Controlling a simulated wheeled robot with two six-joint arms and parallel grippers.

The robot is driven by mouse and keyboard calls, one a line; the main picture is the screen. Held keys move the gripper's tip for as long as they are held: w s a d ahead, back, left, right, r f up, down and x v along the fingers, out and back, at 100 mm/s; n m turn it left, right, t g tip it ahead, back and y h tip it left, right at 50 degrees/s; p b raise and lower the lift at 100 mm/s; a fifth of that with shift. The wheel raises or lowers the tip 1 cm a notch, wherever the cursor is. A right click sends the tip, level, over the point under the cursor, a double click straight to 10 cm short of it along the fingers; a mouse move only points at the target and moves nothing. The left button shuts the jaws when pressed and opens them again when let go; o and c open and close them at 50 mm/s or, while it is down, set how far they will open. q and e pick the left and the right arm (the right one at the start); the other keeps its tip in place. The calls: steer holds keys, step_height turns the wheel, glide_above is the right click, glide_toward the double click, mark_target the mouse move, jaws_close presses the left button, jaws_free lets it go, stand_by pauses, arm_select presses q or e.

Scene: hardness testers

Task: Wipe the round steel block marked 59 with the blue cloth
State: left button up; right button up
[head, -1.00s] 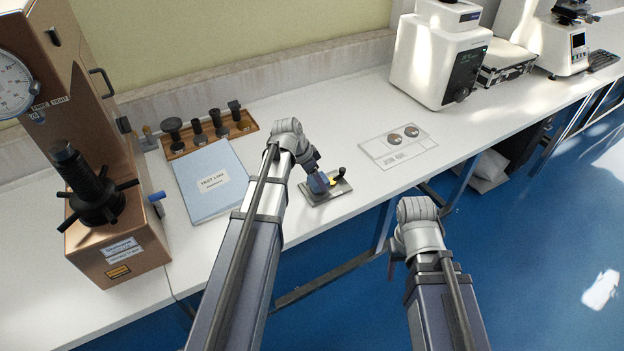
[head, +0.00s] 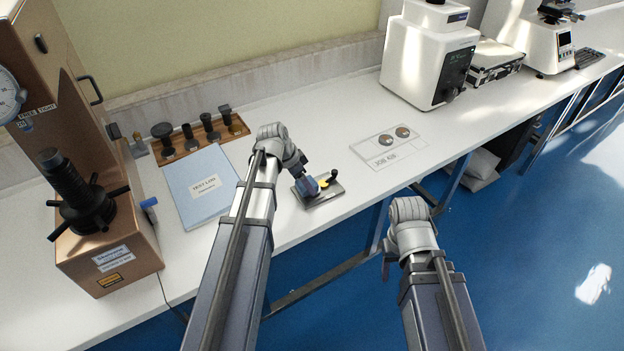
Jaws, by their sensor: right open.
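Two round steel blocks, a left one (head: 386,139) and a right one (head: 402,132), lie on a pale marked sheet (head: 365,152) on the bench. Their markings are too small to read, so I cannot tell which is 59. I cannot make out a blue cloth. My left gripper (head: 308,188) points down over the left end of a small metal plate (head: 322,198) with a yellow part and a black knob; its fingertips are unclear, and I cannot tell whether it touches. My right gripper (head: 386,270) is open, low in front of the bench, apart from the blocks.
A light-blue test log (head: 203,187) and a wooden rack (head: 178,153) of dark fittings lie left of my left gripper. A brown hardness tester (head: 120,240) stands far left, a white tester (head: 425,60) behind the blocks. Bench around the sheet is clear.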

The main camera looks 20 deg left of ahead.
arm_select(q)
steer(key=shift+s+a, duration=0.3)
steer(key=shift+a, duration=0.05)
steer(key=shift+w+d, duration=0.1)
steer(key=shift+w+d, duration=1.5)
steer(key=shift+w, duration=0.05)
steer(key=shift+s, duration=0.1)
steer(key=shift+s+a+r, duration=0.1)
steer(key=shift+s+a, duration=1.4)
steer(key=shift+a, duration=0.05)
steer(key=shift+r, duration=0.1)
